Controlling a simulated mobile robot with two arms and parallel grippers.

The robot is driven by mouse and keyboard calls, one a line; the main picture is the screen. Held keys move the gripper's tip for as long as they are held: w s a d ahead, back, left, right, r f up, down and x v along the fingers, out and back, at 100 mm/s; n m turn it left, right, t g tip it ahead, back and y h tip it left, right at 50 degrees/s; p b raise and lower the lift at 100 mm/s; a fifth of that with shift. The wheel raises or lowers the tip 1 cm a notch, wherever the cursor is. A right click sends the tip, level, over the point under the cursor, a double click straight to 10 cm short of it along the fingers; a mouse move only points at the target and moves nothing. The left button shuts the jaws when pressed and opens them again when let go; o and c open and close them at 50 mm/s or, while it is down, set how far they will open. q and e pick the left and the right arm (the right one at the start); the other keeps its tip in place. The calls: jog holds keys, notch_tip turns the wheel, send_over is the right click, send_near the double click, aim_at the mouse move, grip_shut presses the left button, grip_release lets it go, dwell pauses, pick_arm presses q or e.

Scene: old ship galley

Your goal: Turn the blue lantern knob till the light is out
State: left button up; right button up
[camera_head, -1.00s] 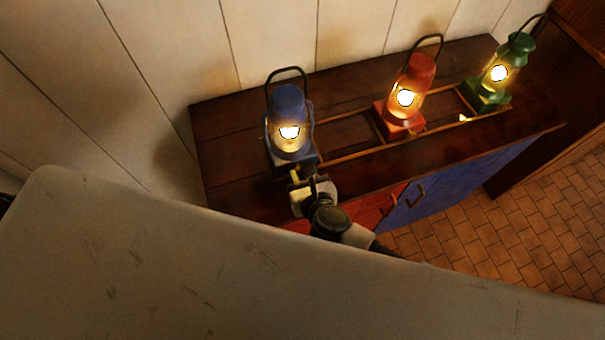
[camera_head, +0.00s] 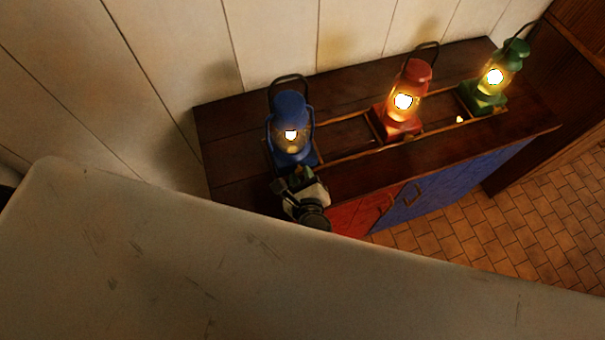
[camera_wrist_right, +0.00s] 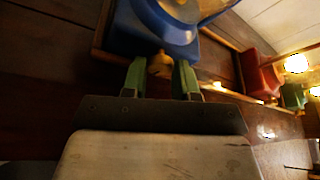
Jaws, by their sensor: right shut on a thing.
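The blue lantern (camera_head: 290,118) stands upright at the left end of the dark wooden cabinet top, and a small flame shows in its glass. Its blue base (camera_wrist_right: 140,30) fills the top of the right wrist view. A brass knob (camera_wrist_right: 160,65) sticks out of the base. My right gripper (camera_wrist_right: 160,78) is shut on the knob, with one green finger on each side of it. In the head view my right gripper (camera_head: 297,178) is at the front of the lantern's base and hides the knob. My left gripper is not in view.
A lit red lantern (camera_head: 408,95) and a lit green lantern (camera_head: 492,78) stand to the right in a wooden rail frame. The cabinet has a red door (camera_head: 352,217) and a blue door (camera_head: 460,175). A pale panelled wall (camera_head: 275,40) is behind.

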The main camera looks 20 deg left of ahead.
jog(key=shift+n, duration=0.4)
dwell(0.3)
jog(key=o, duration=0.9)
jog(key=shift+o, duration=0.2)
jog(key=v, duration=1)
jog(key=shift+s, duration=0.5)
